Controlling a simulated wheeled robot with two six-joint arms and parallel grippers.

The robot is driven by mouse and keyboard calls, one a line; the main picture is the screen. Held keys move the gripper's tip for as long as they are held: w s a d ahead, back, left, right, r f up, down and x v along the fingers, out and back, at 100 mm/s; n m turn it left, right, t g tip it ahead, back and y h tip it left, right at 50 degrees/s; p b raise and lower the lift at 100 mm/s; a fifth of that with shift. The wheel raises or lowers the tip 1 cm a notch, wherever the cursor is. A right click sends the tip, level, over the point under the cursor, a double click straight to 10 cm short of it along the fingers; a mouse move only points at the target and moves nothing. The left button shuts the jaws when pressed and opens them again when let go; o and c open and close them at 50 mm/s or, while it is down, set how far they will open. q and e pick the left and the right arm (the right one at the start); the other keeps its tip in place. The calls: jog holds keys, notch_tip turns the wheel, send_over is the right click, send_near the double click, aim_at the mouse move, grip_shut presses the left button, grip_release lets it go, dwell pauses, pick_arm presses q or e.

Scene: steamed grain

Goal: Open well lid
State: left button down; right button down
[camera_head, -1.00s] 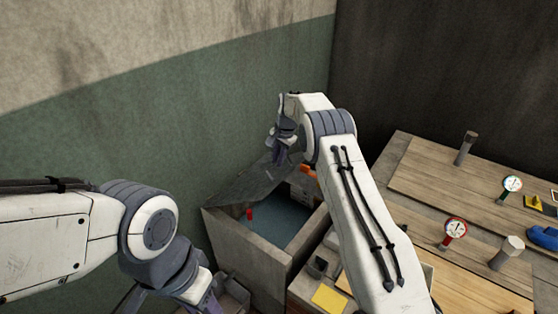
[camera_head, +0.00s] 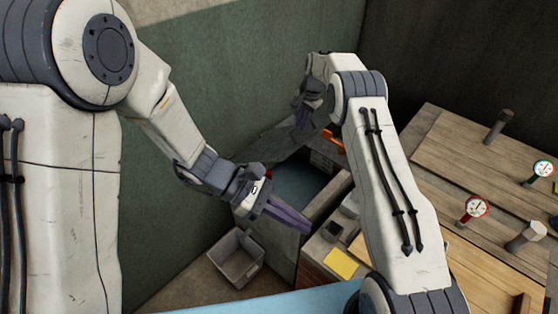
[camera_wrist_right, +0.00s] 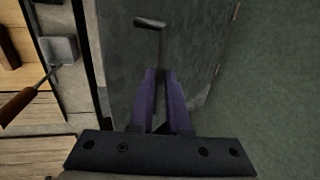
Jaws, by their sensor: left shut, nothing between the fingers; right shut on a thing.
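The grey well lid (camera_head: 268,146) stands tilted up over the open well (camera_head: 295,183), whose blue-grey inside shows. In the right wrist view the lid (camera_wrist_right: 190,45) fills the middle, with a dark bar-like handle (camera_wrist_right: 152,22). My right gripper (camera_head: 302,118) is at the lid's upper part; its purple fingers (camera_wrist_right: 161,75) are shut, seemingly on the handle's thin stem. The exact contact is hard to see. My left gripper (camera_head: 303,226) is shut and empty, in front of the well's near wall. My left arm hides part of the lid and well.
A grey bin (camera_head: 236,257) stands on the floor left of the well. A counter with a yellow note (camera_head: 341,263), a red gauge (camera_head: 473,208) and wooden boards (camera_head: 440,150) lies to the right. The green wall (camera_head: 200,60) is close behind the lid.

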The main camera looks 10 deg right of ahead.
jog(key=shift+a+f, duration=0.2)
jog(key=shift+a, duration=0.15)
pick_arm(q)
jog(key=w+a+f+n+t+h, duration=0.1)
jog(key=w+a+f+n+t, duration=0.2)
jog(key=w+f+n+t, duration=0.5)
jog(key=w+a+f+n+t+h, duration=0.25)
jog(key=w+f+n+t, duration=0.2)
jog(key=w+n, duration=0.7)
jog(key=w+d, duration=0.6)
jog(key=w, duration=0.1)
jog(key=shift+d+m+y, duration=0.4)
jog(key=shift+m+y, duration=0.05)
jog(key=shift+w+r, duration=0.1)
